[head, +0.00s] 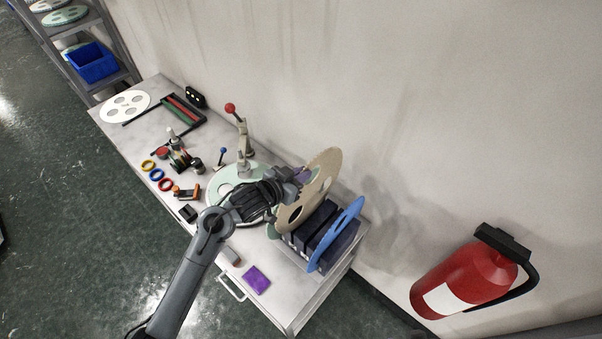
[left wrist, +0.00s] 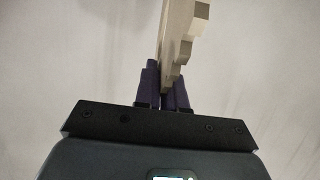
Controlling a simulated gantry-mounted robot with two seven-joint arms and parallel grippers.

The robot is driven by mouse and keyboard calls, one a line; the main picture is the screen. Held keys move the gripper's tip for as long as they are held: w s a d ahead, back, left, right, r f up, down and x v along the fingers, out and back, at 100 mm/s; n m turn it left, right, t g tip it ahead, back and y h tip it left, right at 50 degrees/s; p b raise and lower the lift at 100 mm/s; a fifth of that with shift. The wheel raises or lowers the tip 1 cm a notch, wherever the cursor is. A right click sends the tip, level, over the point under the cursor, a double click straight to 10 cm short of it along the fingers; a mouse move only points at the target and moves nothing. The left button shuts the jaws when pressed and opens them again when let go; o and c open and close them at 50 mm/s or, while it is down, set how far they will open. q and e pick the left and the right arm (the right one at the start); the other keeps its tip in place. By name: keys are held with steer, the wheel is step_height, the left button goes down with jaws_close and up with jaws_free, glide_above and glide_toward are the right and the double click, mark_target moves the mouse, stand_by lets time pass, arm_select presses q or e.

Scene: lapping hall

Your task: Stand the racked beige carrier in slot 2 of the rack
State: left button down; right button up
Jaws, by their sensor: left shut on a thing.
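The beige carrier (head: 318,185) is a thin toothed disc standing on edge, upright with a lean, at the dark slotted rack (head: 302,238). My left gripper (head: 299,174) is shut on its upper left edge. In the left wrist view, the purple fingers (left wrist: 165,88) pinch the beige carrier (left wrist: 180,42), seen nearly edge-on. A blue carrier (head: 340,232) stands in the right part of the rack. The carrier's lower edge and the slot under it are partly hidden, so I cannot tell whether it is seated. My right gripper is not in view.
A lapping machine with a pale round plate (head: 222,188) and red-knobbed lever (head: 230,108) stands left of the rack. A purple cloth (head: 257,279) lies in front. Coloured rings and small tools lie farther left. The wall is close behind; a fire extinguisher (head: 467,280) is at right.

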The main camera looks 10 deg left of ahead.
arm_select(q)
steer(key=b, duration=0.3)
glide_above(303, 202)
steer(key=shift+s+a+f, duration=0.1)
steer(key=shift+a+f, duration=0.05)
steer(key=shift+f, duration=1.2)
steer(key=shift+s+a+f, duration=0.1)
steer(key=shift+f, duration=1.25)
steer(key=shift+f+b, duration=0.5)
steer(key=shift+f, duration=0.4)
steer(key=shift+f+b, duration=0.55)
steer(key=shift+f, duration=0.45)
steer(key=shift+f+b, duration=1.65)
steer(key=shift+f, duration=1.15)
steer(key=c, duration=1.1)
jaws_free()
steer(key=shift+c, duration=0.2)
steer(key=shift+f, duration=0.2)
steer(key=shift+a, duration=0.1)
steer(key=v, duration=1)
steer(key=shift+s+a+r, duration=0.15)
steer(key=shift+s+r, duration=0.15)
